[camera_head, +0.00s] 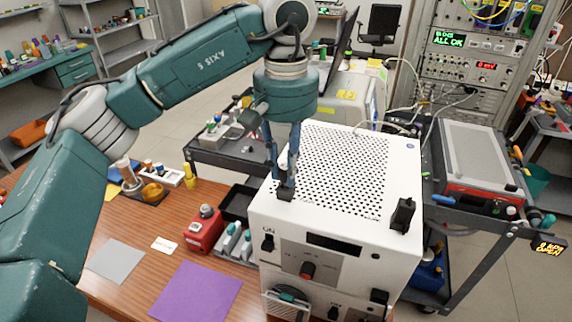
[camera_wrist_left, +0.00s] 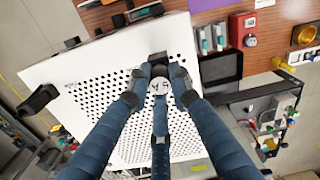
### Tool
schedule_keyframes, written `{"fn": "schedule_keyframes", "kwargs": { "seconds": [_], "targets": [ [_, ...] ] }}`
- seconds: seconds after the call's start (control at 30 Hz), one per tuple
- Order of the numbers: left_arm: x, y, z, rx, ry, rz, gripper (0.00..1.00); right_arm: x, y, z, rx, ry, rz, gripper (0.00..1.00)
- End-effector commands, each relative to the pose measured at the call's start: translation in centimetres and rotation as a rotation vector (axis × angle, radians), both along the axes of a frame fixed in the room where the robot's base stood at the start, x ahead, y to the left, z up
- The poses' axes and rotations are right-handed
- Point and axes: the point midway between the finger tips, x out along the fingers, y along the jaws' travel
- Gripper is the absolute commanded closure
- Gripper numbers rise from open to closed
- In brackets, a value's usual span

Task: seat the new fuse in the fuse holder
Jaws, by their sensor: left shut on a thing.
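My left gripper (camera_head: 290,180) reaches down to the top of the white cabinet (camera_head: 325,210), near its left edge. In the left wrist view its blue fingers (camera_wrist_left: 158,82) are shut around a small round white-ended piece (camera_wrist_left: 159,86) with a mark like "5 A", apparently the fuse. A black block (camera_wrist_left: 158,58), perhaps the fuse holder, sits at the cabinet's edge just beyond the fingertips. Its dark shape also shows under the fingertips in the head view (camera_head: 285,193). The fingers hide the contact, so I cannot tell whether the fuse is in the block. My right gripper is not in view.
A black upright part (camera_head: 403,215) stands on the cabinet's right front corner. A red box (camera_head: 204,231) and a dark tray (camera_head: 237,203) lie left of the cabinet. A purple mat (camera_head: 197,292) and grey mat (camera_head: 116,261) lie on the bench. A cart (camera_head: 475,205) stands right.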

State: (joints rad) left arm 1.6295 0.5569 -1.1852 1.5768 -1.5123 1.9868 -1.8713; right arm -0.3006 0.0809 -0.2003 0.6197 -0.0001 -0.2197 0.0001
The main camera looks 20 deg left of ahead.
Motion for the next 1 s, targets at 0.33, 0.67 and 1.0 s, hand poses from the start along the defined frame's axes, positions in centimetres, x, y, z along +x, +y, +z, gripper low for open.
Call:
{"fn": "schedule_keyframes", "kwargs": {
  "seconds": [0.33,0.67,1.0],
  "targets": [
    [0.0,0.0,-1.0,0.0,0.0,0.0,0.98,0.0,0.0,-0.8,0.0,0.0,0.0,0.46],
    [0.0,0.0,-1.4,0.0,0.0,0.0,0.62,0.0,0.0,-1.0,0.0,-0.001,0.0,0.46],
    [0.0,0.0,-1.3,0.0,-0.001,0.0,0.58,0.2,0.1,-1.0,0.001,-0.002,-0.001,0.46]
  ]
}}
